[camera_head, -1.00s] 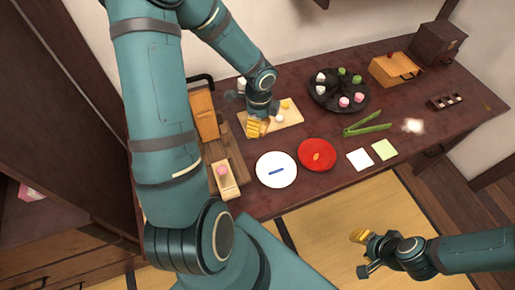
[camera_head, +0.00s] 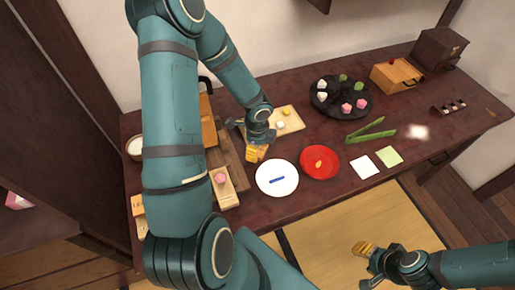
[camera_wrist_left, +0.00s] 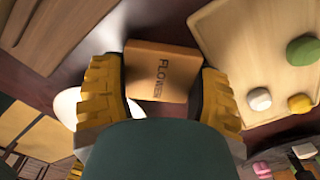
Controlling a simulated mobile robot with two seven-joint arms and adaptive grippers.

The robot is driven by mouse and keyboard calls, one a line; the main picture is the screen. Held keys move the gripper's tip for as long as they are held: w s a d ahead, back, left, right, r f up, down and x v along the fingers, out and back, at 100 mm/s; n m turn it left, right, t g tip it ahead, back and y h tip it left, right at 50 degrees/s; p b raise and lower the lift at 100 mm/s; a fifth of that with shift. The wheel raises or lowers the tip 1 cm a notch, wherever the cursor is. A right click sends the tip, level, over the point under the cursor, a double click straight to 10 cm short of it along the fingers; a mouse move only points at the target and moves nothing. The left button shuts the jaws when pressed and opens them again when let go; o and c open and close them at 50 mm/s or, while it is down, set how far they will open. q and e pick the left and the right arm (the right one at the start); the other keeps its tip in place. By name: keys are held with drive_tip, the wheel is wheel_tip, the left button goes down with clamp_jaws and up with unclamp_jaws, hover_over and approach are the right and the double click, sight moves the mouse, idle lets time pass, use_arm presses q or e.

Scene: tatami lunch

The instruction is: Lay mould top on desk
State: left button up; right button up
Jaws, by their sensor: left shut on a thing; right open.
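My left gripper (camera_head: 257,152) is shut on the mould top, a small wooden block marked "FLOWER" (camera_wrist_left: 157,72) in the left wrist view. It is between the yellow finger pads over the dark desk (camera_head: 228,132), between the wooden board and the white plate. I cannot tell whether the block touches the desk. A wooden mould piece with a pink sweet (camera_head: 225,192) lies at the desk's left front. My right gripper (camera_head: 364,262) is open and empty in front of the desk, over the tatami.
The pale board (camera_head: 291,120) with small balls is behind the gripper. A white plate (camera_head: 277,188) and a red plate (camera_head: 320,172) stand in front. Green tongs (camera_head: 370,134), two paper squares and a dark round tray (camera_head: 340,96) lie further right. Bare desk shows between them.

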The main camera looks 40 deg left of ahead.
use_arm(q)
drive_tip(key=shift+f+b, duration=0.35)
drive_tip(key=shift+b, duration=0.05)
drive_tip(key=shift+f, duration=0.2)
drive_tip(key=o, duration=1)
drive_tip(key=shift+o, duration=0.2)
drive_tip(key=shift+r, duration=0.1)
